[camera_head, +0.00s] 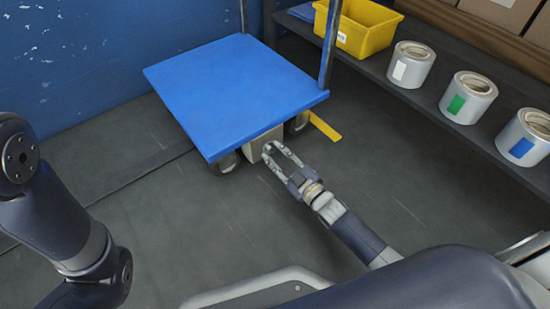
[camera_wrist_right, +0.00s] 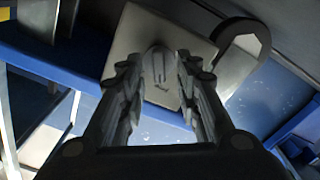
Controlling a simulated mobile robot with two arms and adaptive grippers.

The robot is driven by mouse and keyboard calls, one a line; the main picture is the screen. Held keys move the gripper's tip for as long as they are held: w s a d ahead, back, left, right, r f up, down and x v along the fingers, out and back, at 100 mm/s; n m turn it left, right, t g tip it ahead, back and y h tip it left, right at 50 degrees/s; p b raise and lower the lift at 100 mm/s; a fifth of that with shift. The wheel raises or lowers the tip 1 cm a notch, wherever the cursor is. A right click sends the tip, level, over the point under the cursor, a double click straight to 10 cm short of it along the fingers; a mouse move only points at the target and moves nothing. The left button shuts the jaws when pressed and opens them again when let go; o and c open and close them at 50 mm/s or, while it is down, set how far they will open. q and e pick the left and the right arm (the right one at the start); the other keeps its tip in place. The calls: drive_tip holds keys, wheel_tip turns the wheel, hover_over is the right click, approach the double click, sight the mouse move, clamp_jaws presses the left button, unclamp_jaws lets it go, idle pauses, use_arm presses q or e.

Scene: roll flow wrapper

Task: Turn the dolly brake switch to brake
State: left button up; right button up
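The blue dolly (camera_head: 235,90) stands on the floor with wheels at its front corners. A beige brake box (camera_head: 258,146) sits under its front edge, between the wheels. My right gripper (camera_head: 269,154) reaches to the front of the box. In the wrist view its fingers (camera_wrist_right: 158,92) are apart, with the switch between or just beyond their tips. Contact cannot be told. My left arm shows at the left, but its gripper is out of view.
A dark shelf (camera_head: 440,118) at the right holds several film rolls, one with a green label (camera_head: 468,97), and a yellow bin (camera_head: 357,27). A blue wall (camera_head: 100,60) stands behind the dolly. Yellow floor tape (camera_head: 325,127) lies beside the dolly's right wheel. The floor in front is clear.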

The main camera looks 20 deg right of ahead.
drive_tip(key=shift+w+a, duration=0.2)
drive_tip(key=shift+w, duration=0.4)
clamp_jaws()
